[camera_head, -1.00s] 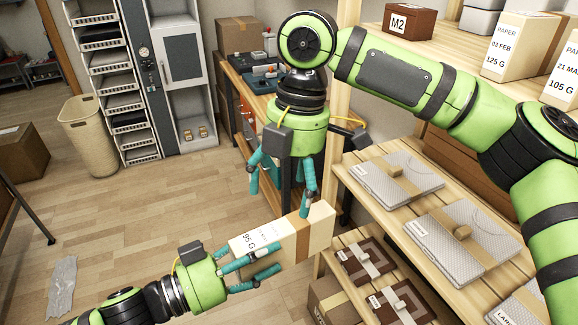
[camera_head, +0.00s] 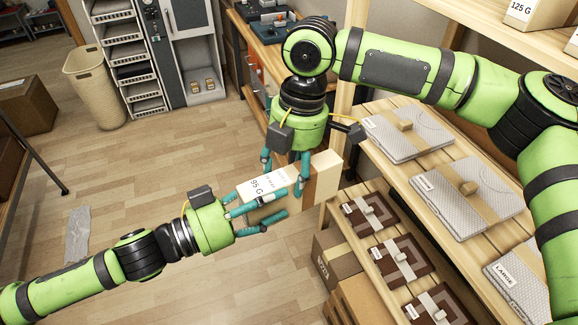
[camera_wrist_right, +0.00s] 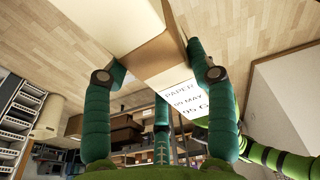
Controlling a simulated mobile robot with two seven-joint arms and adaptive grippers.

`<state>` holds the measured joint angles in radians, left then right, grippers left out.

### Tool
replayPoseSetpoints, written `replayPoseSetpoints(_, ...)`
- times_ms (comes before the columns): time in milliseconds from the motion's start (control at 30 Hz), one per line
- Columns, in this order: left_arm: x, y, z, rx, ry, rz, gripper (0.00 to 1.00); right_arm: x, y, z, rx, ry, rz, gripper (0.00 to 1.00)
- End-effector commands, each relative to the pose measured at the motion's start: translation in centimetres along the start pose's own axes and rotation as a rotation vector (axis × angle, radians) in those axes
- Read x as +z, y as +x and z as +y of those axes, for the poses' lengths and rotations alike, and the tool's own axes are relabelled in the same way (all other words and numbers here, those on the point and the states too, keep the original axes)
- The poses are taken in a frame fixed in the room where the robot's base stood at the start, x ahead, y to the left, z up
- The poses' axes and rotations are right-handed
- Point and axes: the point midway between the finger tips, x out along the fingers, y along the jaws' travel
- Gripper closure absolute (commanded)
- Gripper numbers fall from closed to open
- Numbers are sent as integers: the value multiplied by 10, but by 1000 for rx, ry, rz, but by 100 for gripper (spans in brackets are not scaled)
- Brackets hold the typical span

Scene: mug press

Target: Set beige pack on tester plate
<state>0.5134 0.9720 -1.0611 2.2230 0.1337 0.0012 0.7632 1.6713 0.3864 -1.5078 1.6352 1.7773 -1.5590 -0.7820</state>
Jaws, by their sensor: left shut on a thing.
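The beige pack (camera_head: 328,172), a paper block with a white "95 G" label, is off the floor in the head view. My left gripper (camera_head: 278,206) is shut on its labelled end. My right gripper (camera_head: 283,172) points down over the pack from above, its fingers near the pack's middle. In the right wrist view the pack (camera_wrist_right: 150,58) lies between the right fingers (camera_wrist_right: 155,62); whether they press on it is not clear. I cannot pick out the tester plate for sure; blue-grey devices (camera_head: 268,27) stand on the back bench.
A wooden shelf on the right holds grey padded packs (camera_head: 468,197), with brown boxes (camera_head: 402,258) on the level below. A beige bin (camera_head: 95,88) and a grey cabinet (camera_head: 195,50) stand at the back left. The floor (camera_head: 150,170) between is open.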

Motion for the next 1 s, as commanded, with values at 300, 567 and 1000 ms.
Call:
replayPoseSetpoints(300, -3, 0, 2, 6, 2, 8, 17, 0, -1, 1, 3, -1, 0, 93)
replayPoseSetpoints(567, -2, 0, 1, 4, 1, 5, 17, 0, -1, 0, 2, -1, 0, 93)
replayPoseSetpoints(1000, 1, -58, 1, 1, -2, -2, 17, 0, -1, 0, 2, -1, 0, 93)
